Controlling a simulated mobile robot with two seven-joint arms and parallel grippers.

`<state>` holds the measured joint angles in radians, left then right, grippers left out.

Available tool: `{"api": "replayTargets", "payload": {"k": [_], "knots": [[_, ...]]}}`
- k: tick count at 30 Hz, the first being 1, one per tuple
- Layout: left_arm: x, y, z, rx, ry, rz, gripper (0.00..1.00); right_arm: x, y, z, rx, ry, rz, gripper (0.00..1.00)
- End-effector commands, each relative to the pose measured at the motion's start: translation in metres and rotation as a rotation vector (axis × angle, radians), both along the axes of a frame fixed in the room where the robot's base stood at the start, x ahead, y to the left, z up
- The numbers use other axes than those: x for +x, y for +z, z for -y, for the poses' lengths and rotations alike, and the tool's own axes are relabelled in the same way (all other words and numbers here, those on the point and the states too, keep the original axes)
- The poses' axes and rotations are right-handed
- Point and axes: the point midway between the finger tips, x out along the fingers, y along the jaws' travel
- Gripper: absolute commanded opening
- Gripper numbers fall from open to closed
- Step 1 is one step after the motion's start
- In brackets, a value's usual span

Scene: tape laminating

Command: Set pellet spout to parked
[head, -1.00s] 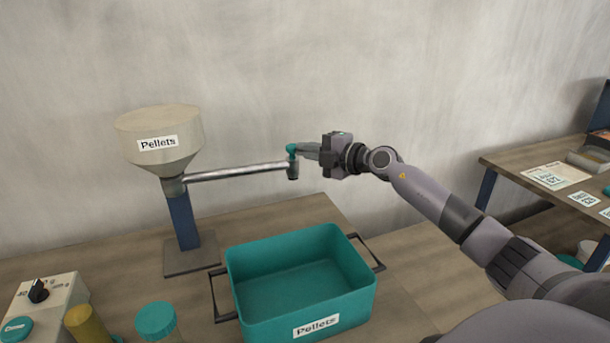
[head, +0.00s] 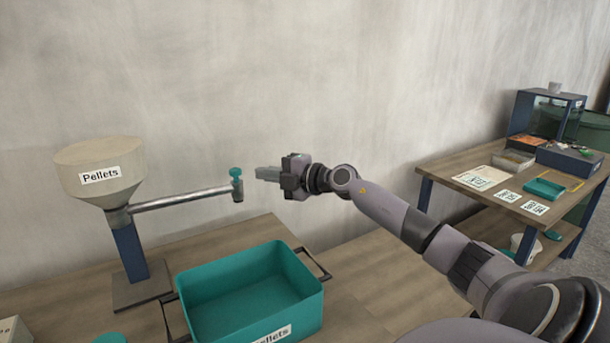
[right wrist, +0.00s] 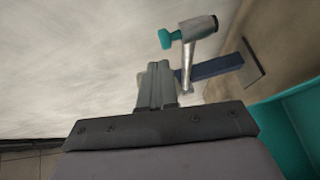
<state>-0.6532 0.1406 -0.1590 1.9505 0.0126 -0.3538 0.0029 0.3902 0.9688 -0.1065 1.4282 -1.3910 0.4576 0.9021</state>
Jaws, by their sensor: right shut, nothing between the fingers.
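The pellet spout (head: 185,199) is a grey metal tube reaching right from the base of the cream "Pellets" hopper (head: 98,168). A teal knob (head: 236,173) sits on top of its outer end. The spout end points down, behind and above the teal bin (head: 180,292). My right gripper (head: 260,173) is shut and empty, just right of the knob with a small gap between them. In the right wrist view the shut fingers (right wrist: 158,85) point toward the spout, and the teal knob (right wrist: 166,38) shows beyond them. My left gripper is not in view.
The hopper stands on a blue post (head: 129,251) on the wooden table, close to the wall. The teal bin has dark side handles. A second table (head: 440,167) with trays and cards stands at the right. The air above the bin is free.

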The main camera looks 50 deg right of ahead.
Motion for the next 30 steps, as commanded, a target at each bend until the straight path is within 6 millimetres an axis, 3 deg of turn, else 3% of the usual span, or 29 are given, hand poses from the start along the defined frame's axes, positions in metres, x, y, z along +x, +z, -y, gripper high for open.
{"api": "replayTargets", "payload": {"k": [6, 15, 30], "knots": [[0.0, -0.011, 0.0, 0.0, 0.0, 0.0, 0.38, -0.028, -0.001, 0.019, -0.005, 0.003, -0.006, 0.0], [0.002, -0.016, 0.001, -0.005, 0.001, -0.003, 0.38, -0.054, 0.003, 0.039, 0.001, 0.003, -0.005, 0.0], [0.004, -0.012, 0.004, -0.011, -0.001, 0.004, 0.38, -0.065, 0.007, 0.048, 0.0, 0.004, -0.003, 0.0]]}}
